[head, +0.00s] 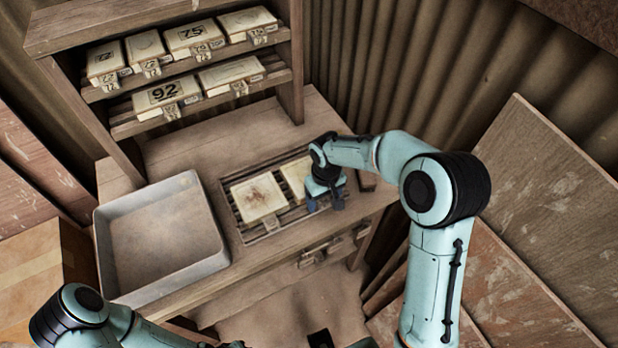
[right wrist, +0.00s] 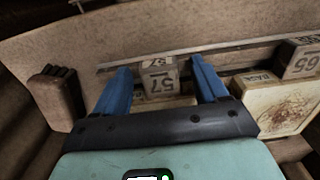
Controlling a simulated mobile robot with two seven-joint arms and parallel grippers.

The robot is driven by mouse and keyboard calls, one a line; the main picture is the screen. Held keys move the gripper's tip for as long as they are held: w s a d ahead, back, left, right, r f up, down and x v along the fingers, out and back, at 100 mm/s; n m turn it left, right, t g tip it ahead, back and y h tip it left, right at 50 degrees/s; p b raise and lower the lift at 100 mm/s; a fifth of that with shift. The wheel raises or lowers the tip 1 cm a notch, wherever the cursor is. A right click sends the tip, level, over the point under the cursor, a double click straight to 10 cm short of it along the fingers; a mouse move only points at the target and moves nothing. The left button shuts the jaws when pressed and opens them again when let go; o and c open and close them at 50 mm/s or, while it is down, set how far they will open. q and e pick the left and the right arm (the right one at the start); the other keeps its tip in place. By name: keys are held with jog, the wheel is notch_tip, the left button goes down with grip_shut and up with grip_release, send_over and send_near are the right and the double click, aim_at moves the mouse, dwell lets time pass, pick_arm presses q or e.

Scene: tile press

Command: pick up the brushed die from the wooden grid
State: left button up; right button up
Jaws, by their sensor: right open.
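Two pale square dies lie on the wooden grid (head: 291,217) set into the bench. The left die (head: 258,198) has brown stains on its face. The right die (head: 296,176) is partly hidden by my right gripper (head: 325,201). I cannot tell which one is the brushed die. In the right wrist view, my right gripper (right wrist: 161,66) is open, and a block marked 57 (right wrist: 158,82) shows between its blue fingers with no visible grip. The stained die (right wrist: 278,106) shows to the right of the fingers.
An empty grey tray (head: 160,236) stands left of the grid. A wooden shelf (head: 205,95) behind holds several numbered dies, including one marked 92 (head: 165,94). Boards (head: 535,190) lean at the right. The bench behind the grid (head: 230,142) is clear.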

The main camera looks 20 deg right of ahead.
jog(key=shift+w, duration=0.1)
grip_shut()
jog(key=shift+r, duration=0.15)
